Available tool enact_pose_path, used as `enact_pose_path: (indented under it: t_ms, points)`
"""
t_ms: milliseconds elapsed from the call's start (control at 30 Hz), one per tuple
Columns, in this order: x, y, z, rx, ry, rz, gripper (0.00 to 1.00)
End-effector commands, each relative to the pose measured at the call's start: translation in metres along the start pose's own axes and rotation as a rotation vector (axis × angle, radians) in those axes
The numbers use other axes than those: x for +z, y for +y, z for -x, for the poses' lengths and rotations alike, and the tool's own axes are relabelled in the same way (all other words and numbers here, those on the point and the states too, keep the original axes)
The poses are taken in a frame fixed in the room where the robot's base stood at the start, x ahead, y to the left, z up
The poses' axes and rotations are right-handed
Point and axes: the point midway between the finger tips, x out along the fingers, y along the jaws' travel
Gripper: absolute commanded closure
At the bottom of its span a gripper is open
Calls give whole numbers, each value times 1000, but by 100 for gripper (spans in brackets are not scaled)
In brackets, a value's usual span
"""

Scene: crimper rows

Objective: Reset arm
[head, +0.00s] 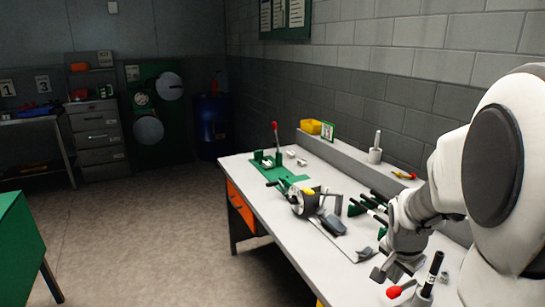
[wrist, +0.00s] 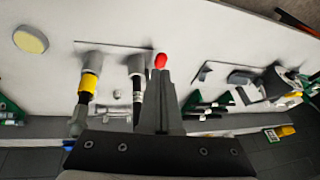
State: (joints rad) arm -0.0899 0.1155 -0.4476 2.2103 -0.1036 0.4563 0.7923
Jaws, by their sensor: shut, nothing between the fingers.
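My gripper (head: 384,272) is at the end of my arm over the near right part of the white workbench (head: 262,215). Its fingers are shut with nothing between them. In the wrist view the closed fingers (wrist: 159,95) point over the bench. A red knob (wrist: 160,61) shows just past their tips there; I cannot tell if they touch it. In the head view a red knob (head: 393,291) is just below the gripper. My arm hides part of the bench's right side.
A black-handled tool (head: 432,272) stands upright close to the gripper's right. A grey and yellow device (head: 306,201) and several dark-handled tools lie mid-bench. A green plate with a red-topped lever (head: 276,135) is at the far end. The bench's front left strip is mostly clear.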

Motion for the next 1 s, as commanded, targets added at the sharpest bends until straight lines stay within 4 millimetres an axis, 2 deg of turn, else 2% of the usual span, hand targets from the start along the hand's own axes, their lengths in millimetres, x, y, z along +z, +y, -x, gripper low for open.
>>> enact_pose_path:
  t_ms: [100,267,400,600,800,1000]
  points:
    - [22,-8,40,-68,-29,116,100]
    - [55,-10,90,-149,-52,308,100]
    - [85,-4,131,-209,-49,488,100]
    - [127,14,178,-265,-11,746,100]
    - [155,32,202,-281,31,932,100]
    - [164,39,207,-280,45,995,100]
